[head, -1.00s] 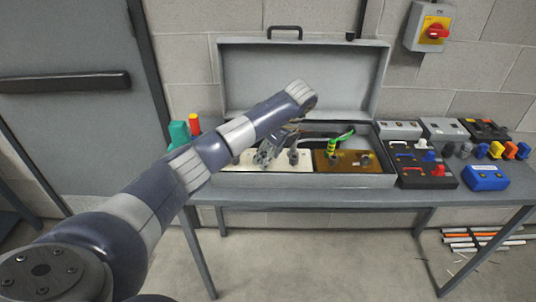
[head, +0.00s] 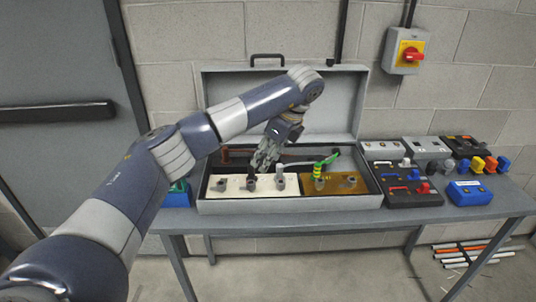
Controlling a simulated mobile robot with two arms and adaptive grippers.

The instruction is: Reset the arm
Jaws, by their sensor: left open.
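My left arm comes in from the left and reaches across the grey table. My left gripper (head: 264,160) hangs fingers down from the wrist, over the back part of the white panel. It is open, and I see nothing between its fingers. The open grey case (head: 290,205) below it holds a white panel (head: 225,185) on the left and a brown panel (head: 345,186) on the right. Both carry grey round fittings. A green and yellow lead (head: 326,161) rises from the brown panel. My right gripper is not in view.
Right of the case stand a black panel with coloured plugs (head: 405,190), a blue box (head: 470,192) and several loose coloured plugs (head: 488,164). A yellow switch with a red knob (head: 411,54) is on the wall. Rods (head: 475,252) lie on the floor at the right.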

